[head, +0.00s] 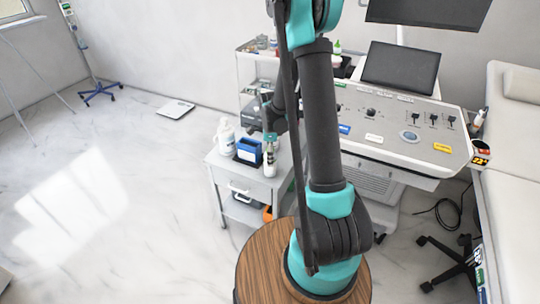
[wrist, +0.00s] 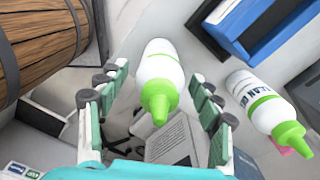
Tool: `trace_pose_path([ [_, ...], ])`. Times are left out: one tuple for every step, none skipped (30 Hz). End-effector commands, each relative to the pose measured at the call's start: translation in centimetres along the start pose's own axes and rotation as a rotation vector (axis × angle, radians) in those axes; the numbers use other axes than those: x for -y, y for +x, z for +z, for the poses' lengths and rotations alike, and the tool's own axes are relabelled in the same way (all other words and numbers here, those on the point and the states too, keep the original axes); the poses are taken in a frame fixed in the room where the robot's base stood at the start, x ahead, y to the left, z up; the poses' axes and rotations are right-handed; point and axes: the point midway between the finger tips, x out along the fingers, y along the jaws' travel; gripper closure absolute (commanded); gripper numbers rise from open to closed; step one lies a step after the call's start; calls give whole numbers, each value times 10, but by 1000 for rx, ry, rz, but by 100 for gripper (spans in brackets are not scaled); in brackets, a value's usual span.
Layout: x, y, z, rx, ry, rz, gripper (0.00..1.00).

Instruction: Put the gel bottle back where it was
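A white bottle with a green cap and nozzle (wrist: 159,68) is in the middle of the wrist view, nozzle towards the camera. It appears upright. My gripper (wrist: 158,72) has teal fingers with dark joints, one on each side of it. The fingers look open, with a narrow gap showing on both sides. In the head view a white bottle (head: 271,158) stands just below my gripper (head: 270,138). A second white bottle with a green cap and dark lettering (wrist: 248,92) stands to the right in the wrist view. I cannot tell which one is the task's gel bottle.
A blue box (head: 249,151) sits beside the bottle on the white cart (head: 262,185); it also shows in the wrist view (wrist: 245,25). White bottles (head: 226,137) stand left of the box. A round wooden top (head: 262,258) is nearer. A control console (head: 400,130) stands right.

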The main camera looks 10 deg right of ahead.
Motion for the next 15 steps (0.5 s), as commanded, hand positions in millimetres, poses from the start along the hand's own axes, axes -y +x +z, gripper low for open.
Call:
trace_pose_path([
  [0,0,0,0,0,0,35],
  [0,0,0,0,0,0,35],
  [0,0,0,0,0,0,35],
  [0,-1,0,0,0,0,35],
  [0,-1,0,0,0,0,35],
  [0,-3,0,0,0,0,35],
  [0,-4,0,0,0,0,35],
  [0,-7,0,0,0,0,35],
  [0,-10,0,0,0,0,35],
  [0,-14,0,0,0,0,35],
  [0,-18,0,0,0,0,35],
  [-1,-24,0,0,0,0,35],
  [0,-28,0,0,0,0,35],
  [-1,-34,0,0,0,0,35],
  [-1,-41,0,0,0,0,35],
])
